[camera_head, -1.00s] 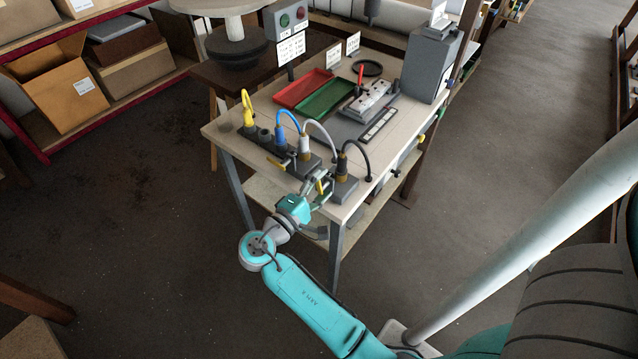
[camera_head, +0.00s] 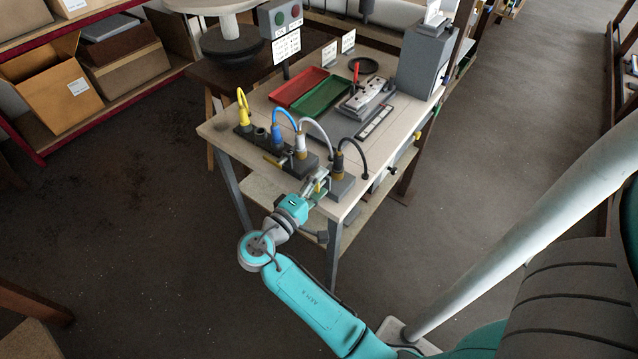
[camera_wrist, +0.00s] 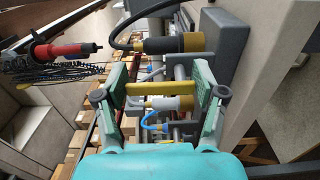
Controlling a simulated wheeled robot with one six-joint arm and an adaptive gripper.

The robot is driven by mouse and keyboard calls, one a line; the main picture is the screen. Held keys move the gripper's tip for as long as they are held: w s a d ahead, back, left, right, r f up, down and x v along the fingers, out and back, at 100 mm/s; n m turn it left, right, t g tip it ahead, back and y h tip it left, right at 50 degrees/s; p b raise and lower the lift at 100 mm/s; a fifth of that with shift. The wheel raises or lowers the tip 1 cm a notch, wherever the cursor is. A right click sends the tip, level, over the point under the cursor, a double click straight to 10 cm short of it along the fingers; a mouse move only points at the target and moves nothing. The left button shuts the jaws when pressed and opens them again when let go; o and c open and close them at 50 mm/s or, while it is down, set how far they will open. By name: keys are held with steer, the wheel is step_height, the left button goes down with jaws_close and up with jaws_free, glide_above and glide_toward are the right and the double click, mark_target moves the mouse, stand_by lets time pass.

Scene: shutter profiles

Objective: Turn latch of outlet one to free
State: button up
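The outlets form a row of dark grey blocks along the table's front edge, with yellow, blue (camera_head: 278,135), white (camera_head: 301,146) and black plugs. The black plug (camera_head: 338,162) stands in the block nearest the front right corner; its brass collar (camera_wrist: 194,43) shows in the wrist view. My gripper (camera_head: 320,182) is at that block. In the wrist view my gripper (camera_wrist: 160,75) is open, with its green fingers apart. A yellow latch bar (camera_wrist: 148,88) lies between them; contact with a finger is unclear. Another brass latch (camera_head: 274,161) is by the blue plug. I cannot tell which is outlet one.
A red tray (camera_head: 299,87) and a green tray (camera_head: 322,97) lie behind the row. A post with buttons (camera_head: 282,18) stands at the back. Floor around the table is clear.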

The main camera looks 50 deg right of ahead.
steer(key=o, duration=0.4)
steer(key=shift+c, duration=0.2)
steer(key=a, duration=1.2)
steer(key=shift+s, duration=0.25)
steer(key=shift+f, duration=0.1)
